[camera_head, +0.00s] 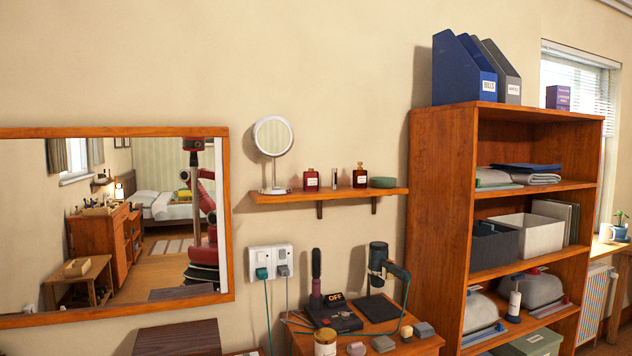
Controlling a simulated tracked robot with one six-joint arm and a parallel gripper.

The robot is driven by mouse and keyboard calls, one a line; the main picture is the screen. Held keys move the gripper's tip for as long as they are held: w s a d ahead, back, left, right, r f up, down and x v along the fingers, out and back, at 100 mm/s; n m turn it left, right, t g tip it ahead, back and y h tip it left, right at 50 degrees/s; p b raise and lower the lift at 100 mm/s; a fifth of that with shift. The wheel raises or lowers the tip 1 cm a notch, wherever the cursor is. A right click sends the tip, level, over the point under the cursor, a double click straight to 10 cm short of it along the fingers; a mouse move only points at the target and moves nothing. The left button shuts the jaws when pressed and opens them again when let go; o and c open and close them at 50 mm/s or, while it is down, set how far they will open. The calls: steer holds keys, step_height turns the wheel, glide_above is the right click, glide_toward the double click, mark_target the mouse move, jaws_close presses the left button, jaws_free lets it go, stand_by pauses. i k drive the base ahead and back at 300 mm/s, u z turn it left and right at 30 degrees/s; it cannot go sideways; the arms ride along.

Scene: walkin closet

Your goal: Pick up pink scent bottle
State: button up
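The left one (311,181) is pinkish red with a pale label. The right one (360,179) is darker red-brown with a pale label. The left one looks closer to pink, but I cannot tell for certain which is the pink scent bottle. A slim, pale upright item (334,178) stands between them. My gripper is not directly in view; a red robot body, mine, shows in the mirror (230,215), with no gripper clear there.
A round mirror (273,137) and a green bowl (383,182) share the shelf. Below, a cluttered wooden table (424,347) carries a hairdryer (386,265) on a stand, cables and jars. A tall bookcase (443,200) stands close on the right.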

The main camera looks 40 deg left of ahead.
mark_target(311, 176)
steer(key=z, duration=0.05)
steer(key=i, duration=2.1)
steer(key=u, duration=3.45)
